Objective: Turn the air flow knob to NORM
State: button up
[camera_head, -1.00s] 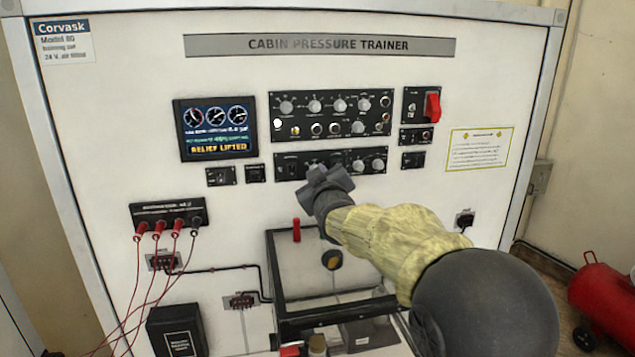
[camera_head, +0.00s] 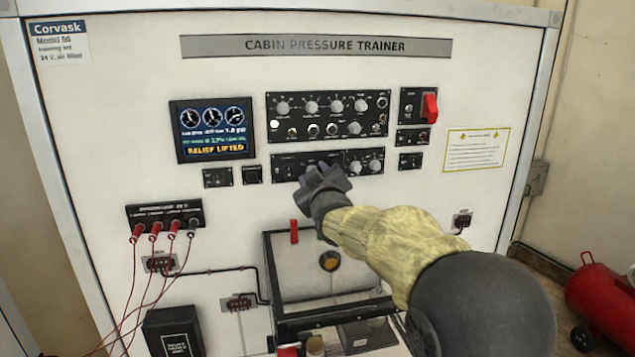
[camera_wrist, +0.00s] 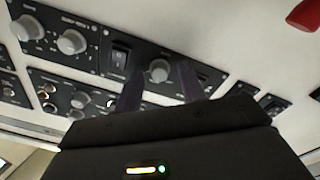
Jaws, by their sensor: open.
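The lower control panel (camera_head: 283,167) is a black strip under a larger black panel. My gripper (camera_head: 325,172) is in front of its middle and hides part of it in the head view. In the wrist view, seen roughly upside down, a grey round knob (camera_wrist: 159,70) shows between the fingertips of my gripper (camera_wrist: 160,82). The fingers are spread, one on each side of it, and I cannot tell whether they touch it. A rocker switch (camera_wrist: 120,56) is just left of the knob there. The labels and knob setting are too small to read, so the air flow name is not confirmed.
Two more grey knobs (camera_wrist: 72,41) sit beyond the rocker switch. The larger panel (camera_head: 330,115) with several knobs is above. A screen (camera_head: 212,130) reads "RELIEF LIFTED". A red guarded switch (camera_head: 429,107) is upper right. A red lever (camera_head: 294,231) stands below.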

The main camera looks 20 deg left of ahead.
jog(key=b+v, duration=0.6)
jog(key=v, duration=1.1)
jog(key=shift+d, duration=0.2)
jog(key=shift+s+f, duration=0.1)
